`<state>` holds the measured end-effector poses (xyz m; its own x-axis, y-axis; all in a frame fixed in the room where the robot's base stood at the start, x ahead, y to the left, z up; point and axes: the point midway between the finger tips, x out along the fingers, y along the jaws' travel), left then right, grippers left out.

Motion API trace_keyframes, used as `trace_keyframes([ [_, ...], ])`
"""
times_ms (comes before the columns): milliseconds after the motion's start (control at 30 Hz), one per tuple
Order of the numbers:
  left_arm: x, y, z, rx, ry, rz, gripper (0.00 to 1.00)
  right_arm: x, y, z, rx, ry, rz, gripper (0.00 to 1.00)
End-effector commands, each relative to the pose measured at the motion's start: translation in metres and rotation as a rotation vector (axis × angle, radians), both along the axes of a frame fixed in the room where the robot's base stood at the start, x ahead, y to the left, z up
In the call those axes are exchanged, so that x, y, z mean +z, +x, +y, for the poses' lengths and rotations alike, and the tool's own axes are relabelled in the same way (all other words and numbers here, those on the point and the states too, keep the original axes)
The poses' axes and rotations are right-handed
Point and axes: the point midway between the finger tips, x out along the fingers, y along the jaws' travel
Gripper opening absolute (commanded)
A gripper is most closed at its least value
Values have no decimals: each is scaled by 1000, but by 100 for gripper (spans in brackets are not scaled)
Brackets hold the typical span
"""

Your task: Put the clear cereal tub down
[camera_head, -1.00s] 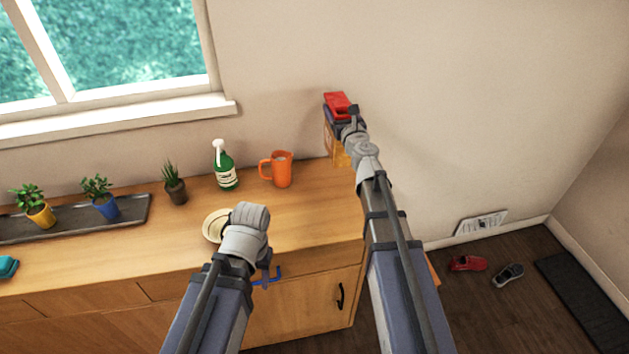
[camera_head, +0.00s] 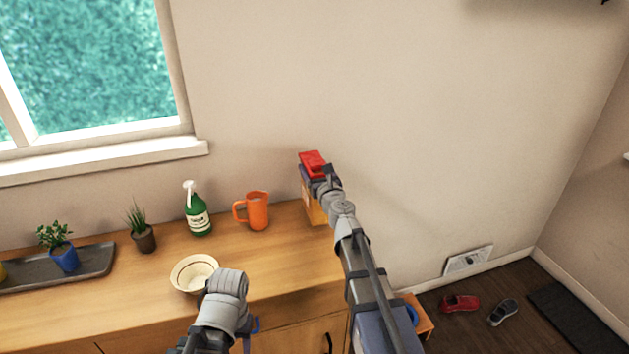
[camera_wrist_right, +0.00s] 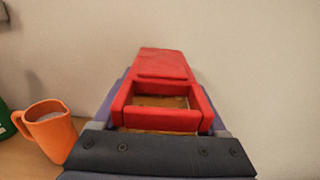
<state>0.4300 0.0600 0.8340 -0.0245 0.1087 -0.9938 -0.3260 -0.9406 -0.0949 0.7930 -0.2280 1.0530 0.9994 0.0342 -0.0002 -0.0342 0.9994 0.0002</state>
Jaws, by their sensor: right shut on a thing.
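The clear cereal tub (camera_head: 313,208) has a red lid and orange-brown contents. It is upright at the right end of the wooden counter, by the wall. My right gripper (camera_head: 318,177) is shut on it just below the lid; the arm hides much of the tub. In the right wrist view the tub (camera_wrist_right: 160,102) shows its red lid with an open hatch between my fingers. Whether its base touches the counter is hard to tell. My left gripper (camera_head: 252,328) hangs at the counter's front, mostly hidden by its wrist.
An orange mug (camera_head: 257,212) stands left of the tub, with a green spray bottle (camera_head: 198,212) beyond it. A cream bowl (camera_head: 184,276) sits near my left wrist. Further left are a dark potted plant (camera_head: 144,238) and a tray (camera_head: 98,260). Counter between mug and bowl is clear.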

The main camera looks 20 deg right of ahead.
Motion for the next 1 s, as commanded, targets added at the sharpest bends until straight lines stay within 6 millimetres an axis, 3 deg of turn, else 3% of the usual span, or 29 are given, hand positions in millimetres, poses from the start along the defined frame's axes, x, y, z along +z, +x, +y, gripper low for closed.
trace_keyframes([
  [33,-14,0,0,0,0,0,53,-14,0,0,0,0,0,0],
  [133,-23,0,0,0,0,0,53,-23,0,0,0,0,0,0],
  [567,-26,0,0,0,0,0,53,-26,0,0,0,0,0,0],
  [600,-25,0,0,0,0,0,53,-25,0,0,0,0,0,78],
  [800,-24,0,0,0,0,0,53,-24,0,0,0,0,0,100],
  [1000,-24,0,0,0,0,0,53,-24,0,0,0,0,0,100],
])
